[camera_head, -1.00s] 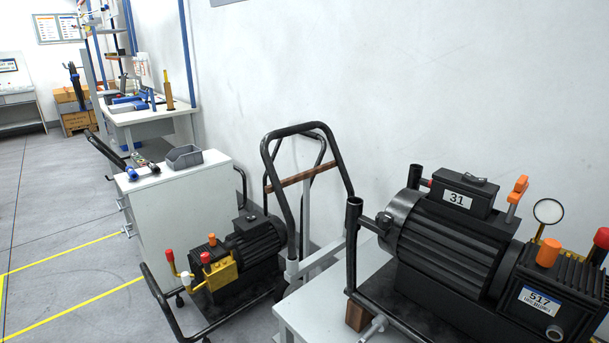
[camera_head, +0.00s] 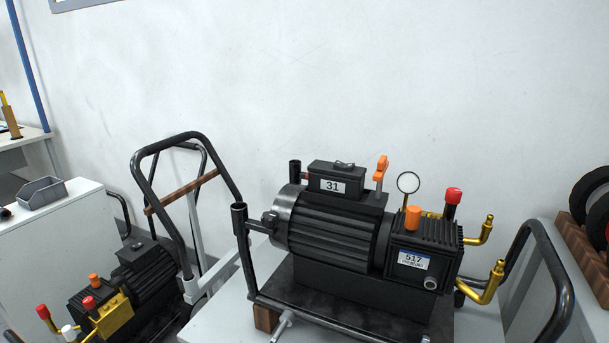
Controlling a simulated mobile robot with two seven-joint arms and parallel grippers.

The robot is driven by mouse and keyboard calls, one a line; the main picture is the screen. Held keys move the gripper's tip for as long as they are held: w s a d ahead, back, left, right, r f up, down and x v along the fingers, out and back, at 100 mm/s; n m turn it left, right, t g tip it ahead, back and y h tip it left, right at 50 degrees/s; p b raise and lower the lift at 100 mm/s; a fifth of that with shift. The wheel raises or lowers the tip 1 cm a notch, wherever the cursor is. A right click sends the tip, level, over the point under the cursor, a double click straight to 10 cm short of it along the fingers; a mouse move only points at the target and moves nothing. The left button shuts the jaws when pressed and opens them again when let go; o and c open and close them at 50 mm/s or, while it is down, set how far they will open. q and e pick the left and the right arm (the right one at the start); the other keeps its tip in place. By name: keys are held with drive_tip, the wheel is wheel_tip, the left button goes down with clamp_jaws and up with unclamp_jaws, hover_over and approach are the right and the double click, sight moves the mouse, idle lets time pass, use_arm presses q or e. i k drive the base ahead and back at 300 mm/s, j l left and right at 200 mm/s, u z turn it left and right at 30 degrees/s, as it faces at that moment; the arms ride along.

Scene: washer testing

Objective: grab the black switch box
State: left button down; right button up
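A black box with a white label "31" (camera_head: 337,178) sits on top of a large black ribbed motor pump (camera_head: 335,225); it looks like the switch box. A small dark part lies on the box's top. An orange lever (camera_head: 381,169) stands just right of the box. The pump rests on a black frame on a light grey cart or table (camera_head: 225,318). Neither of my grippers is in view.
A black tubular handle (camera_head: 190,140) stands left of the pump, and another black rail (camera_head: 560,290) is at right. A smaller pump (camera_head: 140,270) is low at left. A grey bin (camera_head: 42,192) sits on a white cabinet. Brass pipes (camera_head: 485,285) stick out at the pump's right. The wall behind is bare.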

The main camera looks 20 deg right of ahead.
sight(337, 179)
drive_tip(key=z, duration=1.35)
drive_tip(key=j+z, duration=0.4)
drive_tip(key=i+j+z, duration=0.1)
drive_tip(key=j+z, duration=0.75)
drive_tip(key=k+j+z, duration=0.15)
drive_tip(key=z, duration=0.3)
drive_tip(key=j, duration=0.1)
